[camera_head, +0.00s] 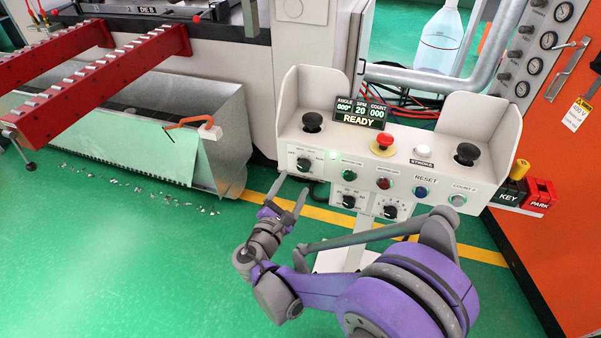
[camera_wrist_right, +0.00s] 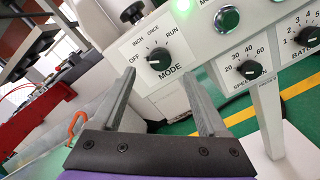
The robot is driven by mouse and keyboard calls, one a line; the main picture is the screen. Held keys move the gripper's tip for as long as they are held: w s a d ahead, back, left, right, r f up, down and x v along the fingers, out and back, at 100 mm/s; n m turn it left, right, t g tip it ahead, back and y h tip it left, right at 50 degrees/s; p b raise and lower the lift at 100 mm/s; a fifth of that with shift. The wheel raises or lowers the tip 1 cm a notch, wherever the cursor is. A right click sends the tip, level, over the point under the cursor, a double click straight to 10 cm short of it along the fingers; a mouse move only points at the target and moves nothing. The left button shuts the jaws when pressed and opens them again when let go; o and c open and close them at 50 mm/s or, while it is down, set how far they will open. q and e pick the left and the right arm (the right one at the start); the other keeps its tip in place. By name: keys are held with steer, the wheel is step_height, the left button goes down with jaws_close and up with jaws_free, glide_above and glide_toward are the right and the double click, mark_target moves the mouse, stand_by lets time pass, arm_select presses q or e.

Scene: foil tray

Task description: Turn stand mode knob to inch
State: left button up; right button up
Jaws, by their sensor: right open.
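The mode knob (camera_head: 303,164) is a black knob at the left end of the grey stand's front panel. In the right wrist view, the mode knob (camera_wrist_right: 159,59) sits on a white plate marked OFF, INCH, ONCE and RUN, with MODE below. Its pointer seems to face the OFF side, but this is hard to tell. My right gripper (camera_head: 290,190) is open and empty, just below and left of the knob in the head view. In the wrist view its fingers (camera_wrist_right: 160,76) are spread below the knob, apart from it. My left gripper is not in view.
The stand also carries a red emergency button (camera_head: 382,142), a READY display (camera_head: 360,112), two black palm buttons (camera_head: 312,121) and lit push buttons. A metal scrap bin (camera_head: 228,125) stands at left.

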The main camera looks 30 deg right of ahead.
mark_target(302, 168)
steer(key=x, duration=0.6)
steer(key=shift+w+d+b, duration=0.25)
steer(key=shift+b, duration=0.15)
jaws_close()
